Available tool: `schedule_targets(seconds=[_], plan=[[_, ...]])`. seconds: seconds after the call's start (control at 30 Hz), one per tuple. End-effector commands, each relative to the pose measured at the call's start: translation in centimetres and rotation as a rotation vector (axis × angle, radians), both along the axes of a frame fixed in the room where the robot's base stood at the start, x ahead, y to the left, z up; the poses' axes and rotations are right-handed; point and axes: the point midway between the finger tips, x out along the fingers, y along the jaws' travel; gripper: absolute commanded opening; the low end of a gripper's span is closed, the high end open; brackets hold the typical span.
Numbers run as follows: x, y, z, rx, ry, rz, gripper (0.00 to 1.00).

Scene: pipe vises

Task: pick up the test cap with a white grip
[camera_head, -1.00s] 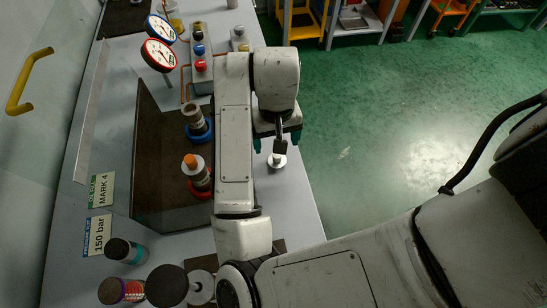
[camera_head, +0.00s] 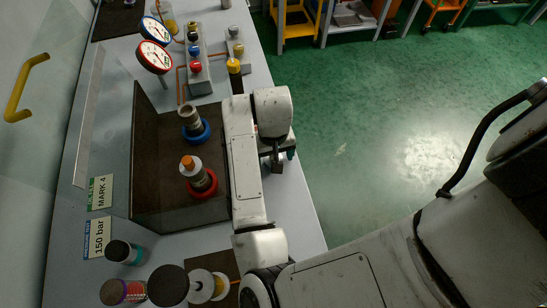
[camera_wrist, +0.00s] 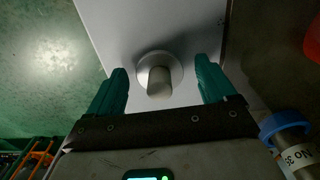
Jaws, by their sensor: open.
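The test cap with the white grip (camera_wrist: 160,80) stands on the grey bench top in the wrist view: a pale round flange with a light cylindrical grip pointing towards the camera. My gripper (camera_wrist: 161,66) is open, its two teal fingers apart on either side of the cap, without visible contact. In the head view my gripper (camera_head: 278,160) is over the bench's right edge, and the arm and gripper largely hide the cap.
A red-ringed vise (camera_head: 203,186) holds a pipe with an orange-gripped cap (camera_head: 188,162). A blue-ringed vise (camera_head: 196,131) stands behind it. Two gauges (camera_head: 154,58) stand at the back left. The bench edge and green floor lie right of my gripper.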

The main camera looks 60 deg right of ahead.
Motion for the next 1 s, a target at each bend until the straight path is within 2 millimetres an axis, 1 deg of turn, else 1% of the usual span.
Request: schedule_targets(seconds=[0.07,0.7,0.73,1.0], plan=[[-0.01,-0.01,0.01,0.000,0.000,0.000,0.82],[0.00,0.00,0.05,0.000,0.000,0.000,0.21],[0.01,-0.01,0.07,0.000,0.000,0.000,0.19],[0.01,-0.02,0.20,-0.001,-0.001,0.000,0.19]])
